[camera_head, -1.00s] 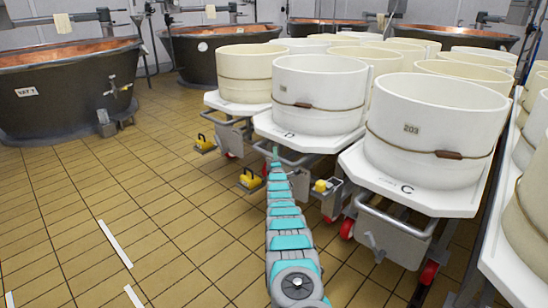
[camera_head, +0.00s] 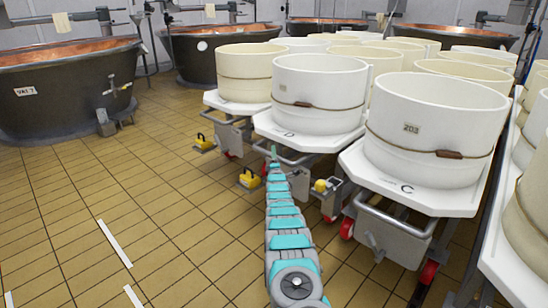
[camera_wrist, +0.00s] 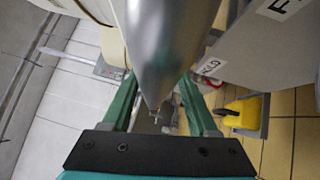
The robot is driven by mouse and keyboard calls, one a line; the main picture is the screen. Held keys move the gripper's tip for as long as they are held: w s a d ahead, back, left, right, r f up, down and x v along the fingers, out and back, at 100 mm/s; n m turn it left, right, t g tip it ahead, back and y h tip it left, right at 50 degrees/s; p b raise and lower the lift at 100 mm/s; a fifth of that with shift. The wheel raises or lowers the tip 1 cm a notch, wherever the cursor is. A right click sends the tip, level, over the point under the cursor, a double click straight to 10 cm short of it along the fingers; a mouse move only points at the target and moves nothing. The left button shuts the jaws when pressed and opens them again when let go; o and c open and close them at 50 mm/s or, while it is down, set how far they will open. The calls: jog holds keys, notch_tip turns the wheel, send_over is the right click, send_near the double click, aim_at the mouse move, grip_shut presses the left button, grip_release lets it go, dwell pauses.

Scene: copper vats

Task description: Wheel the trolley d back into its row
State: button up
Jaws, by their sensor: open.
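Trolley d (camera_head: 270,128) has a white top marked D and carries a white tub (camera_head: 318,92) with a brown strap. It stands in the middle of the head view, between trolley C and another trolley at left. My gripper (camera_head: 275,153) is at its front edge, small in the head view. In the wrist view my gripper (camera_wrist: 158,88) is open, its two green fingers on either side of a thick grey metal bar (camera_wrist: 165,45). The bar hides the space between the fingers; I cannot tell whether they touch it.
Trolley C (camera_head: 372,180) with tub 203 (camera_head: 425,125) stands close at right. Another trolley (camera_head: 225,105) is close at left. Yellow pedals (camera_head: 250,179) stick out low in front. Copper vats (camera_head: 70,90) stand at the back left. The tiled floor (camera_head: 120,200) at left is clear.

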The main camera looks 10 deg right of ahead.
jog(key=shift+s, duration=0.7)
jog(key=shift+s+a+f, duration=0.2)
jog(key=shift+s+a, duration=0.1)
jog(key=shift+s, duration=0.3)
jog(key=shift+v, duration=2.5)
